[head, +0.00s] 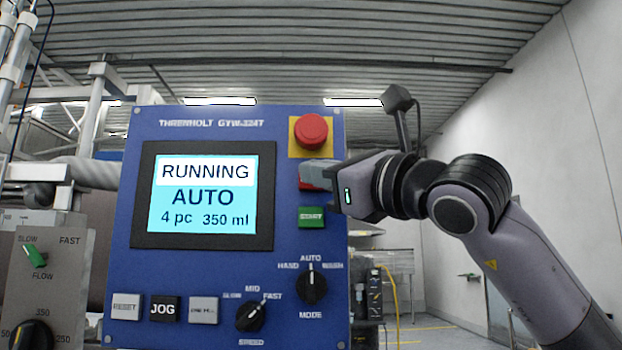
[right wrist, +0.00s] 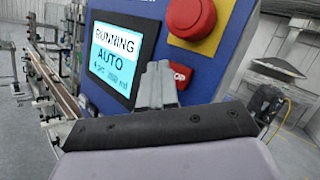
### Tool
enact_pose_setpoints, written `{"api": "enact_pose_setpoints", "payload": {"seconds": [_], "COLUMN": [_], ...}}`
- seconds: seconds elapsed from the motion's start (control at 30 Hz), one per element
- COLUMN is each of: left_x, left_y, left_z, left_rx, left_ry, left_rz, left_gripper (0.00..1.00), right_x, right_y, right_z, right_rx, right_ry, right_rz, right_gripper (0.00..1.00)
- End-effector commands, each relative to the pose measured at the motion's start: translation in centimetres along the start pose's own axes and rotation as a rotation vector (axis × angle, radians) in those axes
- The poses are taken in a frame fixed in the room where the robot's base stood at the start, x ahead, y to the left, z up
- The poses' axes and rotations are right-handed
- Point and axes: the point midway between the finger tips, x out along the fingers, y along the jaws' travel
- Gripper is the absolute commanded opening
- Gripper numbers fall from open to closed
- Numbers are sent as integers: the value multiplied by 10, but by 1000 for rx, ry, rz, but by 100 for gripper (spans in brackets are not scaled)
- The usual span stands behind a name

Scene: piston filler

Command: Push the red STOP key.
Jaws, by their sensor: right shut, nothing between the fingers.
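The red STOP key (right wrist: 180,76) is on the blue panel (head: 180,275), below the red mushroom button (head: 311,129) and above the green START key (head: 311,217). In the head view the STOP key (head: 308,184) is mostly hidden behind my right gripper (head: 312,175). That gripper is shut and empty, reaching in from the right with its fingertips in front of the key. In the right wrist view the shut fingers (right wrist: 155,82) are just left of the key. I cannot tell whether they touch it. The screen (head: 203,194) reads RUNNING, AUTO, 4 pc, 350 ml. My left gripper is not in view.
The mushroom button on its yellow plate sits close above the fingers. A MODE knob (head: 312,284), a speed knob (head: 250,316) and a JOG key (head: 164,309) are lower on the panel. A grey dial box (head: 62,282) stands at the left.

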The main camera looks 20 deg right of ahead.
Motion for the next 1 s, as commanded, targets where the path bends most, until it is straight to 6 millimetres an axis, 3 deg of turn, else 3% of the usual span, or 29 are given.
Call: {"api": "enact_pose_setpoints", "payload": {"seconds": [1.0], "left_x": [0], "left_y": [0], "left_z": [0], "left_rx": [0], "left_ry": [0], "left_rz": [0], "left_gripper": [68], "right_x": [6], "right_y": [-4], "right_z": [-4], "right_rx": [0], "right_ry": [-1], "right_rz": [0], "right_gripper": [0]}}
